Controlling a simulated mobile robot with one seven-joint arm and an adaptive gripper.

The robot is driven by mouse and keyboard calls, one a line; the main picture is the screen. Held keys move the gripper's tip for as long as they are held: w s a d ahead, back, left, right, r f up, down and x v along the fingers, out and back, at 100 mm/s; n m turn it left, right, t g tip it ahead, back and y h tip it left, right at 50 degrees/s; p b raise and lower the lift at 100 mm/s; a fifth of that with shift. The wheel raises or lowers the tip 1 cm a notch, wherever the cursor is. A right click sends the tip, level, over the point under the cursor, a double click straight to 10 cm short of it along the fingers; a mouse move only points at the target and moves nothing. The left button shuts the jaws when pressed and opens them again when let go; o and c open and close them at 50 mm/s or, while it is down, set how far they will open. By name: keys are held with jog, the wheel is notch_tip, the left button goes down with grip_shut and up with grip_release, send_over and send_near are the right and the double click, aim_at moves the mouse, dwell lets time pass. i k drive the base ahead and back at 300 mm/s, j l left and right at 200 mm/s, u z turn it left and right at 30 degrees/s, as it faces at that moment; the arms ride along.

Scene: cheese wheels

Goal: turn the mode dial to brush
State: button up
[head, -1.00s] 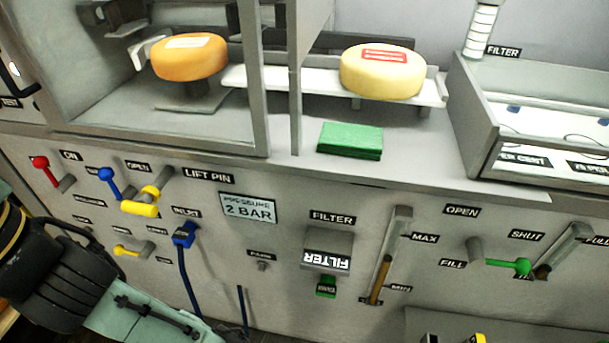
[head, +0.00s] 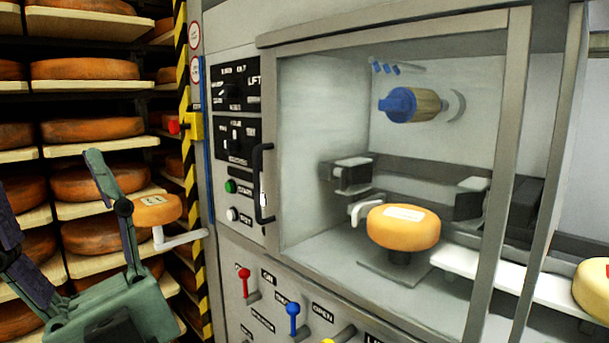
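Two black dial plates are on the grey control panel at the left of the cabinet: an upper one (head: 235,84) and a lower one (head: 236,139). Each has a dark knob and small white labels. The labels are mostly too small to read, though "LIFT" shows at the upper plate's right; I cannot tell surely which is the mode dial or where it points. My gripper (head: 50,190) is at the lower left, fingers upward and spread apart, with nothing held. It is left of the panel and apart from both dials.
Green (head: 231,187) and white (head: 233,214) buttons sit below the dials. A black door handle (head: 263,184) stands out to their right. A small cheese (head: 157,209) on a white arm is beside my gripper. Cheese shelves (head: 93,85) fill the left; red (head: 245,274) and blue (head: 293,310) levers stick out below.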

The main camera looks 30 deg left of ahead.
aim_at(226, 91)
jog(key=i+j+u, duration=0.2)
jog(key=u, duration=0.2)
jog(key=i+j+u, duration=0.1)
jog(key=i+u, duration=0.45)
jog(key=u, duration=0.25)
